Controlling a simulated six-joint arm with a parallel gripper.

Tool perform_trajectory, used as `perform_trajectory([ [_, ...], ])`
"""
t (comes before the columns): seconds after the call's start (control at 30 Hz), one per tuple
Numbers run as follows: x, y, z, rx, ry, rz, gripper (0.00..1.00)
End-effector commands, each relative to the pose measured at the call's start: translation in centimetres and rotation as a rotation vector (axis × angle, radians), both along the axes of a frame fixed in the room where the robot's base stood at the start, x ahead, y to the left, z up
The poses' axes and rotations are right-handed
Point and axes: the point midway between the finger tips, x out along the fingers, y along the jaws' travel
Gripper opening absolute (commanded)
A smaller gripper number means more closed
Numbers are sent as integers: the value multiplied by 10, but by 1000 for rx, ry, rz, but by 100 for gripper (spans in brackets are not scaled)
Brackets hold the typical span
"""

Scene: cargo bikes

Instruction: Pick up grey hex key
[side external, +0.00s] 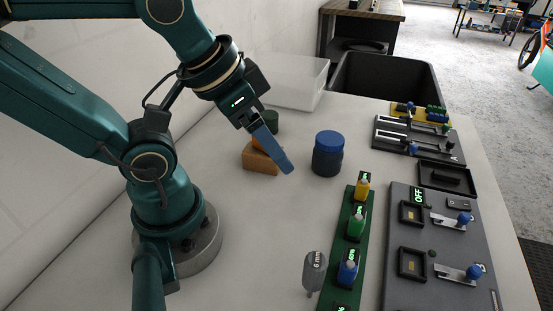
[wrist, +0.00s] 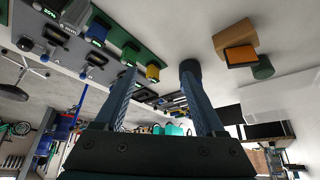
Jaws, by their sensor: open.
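The grey hex key (side external: 314,270), with a grey handle marked with small text, appears to stand upright at the bottom middle of the side external view, beside the green strip. I cannot make it out for sure in the wrist view. My gripper (side external: 284,162) is up and to the left of it, well apart from it, pointing down and to the right over the table. In the wrist view my gripper (wrist: 160,85) shows two blue fingers spread wide with nothing between them.
A blue-lidded dark jar (side external: 328,154) stands close right of my gripper. An orange-brown block (side external: 261,160) lies behind it. The green strip (side external: 349,241) with coloured switches and a grey control panel (side external: 440,240) lie right. A clear bin (side external: 292,80) and black bin (side external: 390,78) stand at the back.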

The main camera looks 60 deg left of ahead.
Motion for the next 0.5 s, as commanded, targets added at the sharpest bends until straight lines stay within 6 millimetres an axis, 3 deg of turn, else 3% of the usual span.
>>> perform_trajectory([
  [0.27, 1, -1, 48, -2, -2, -2, 72],
  [0.5, 10, -34, 53, -59, 146, -32, 72],
])
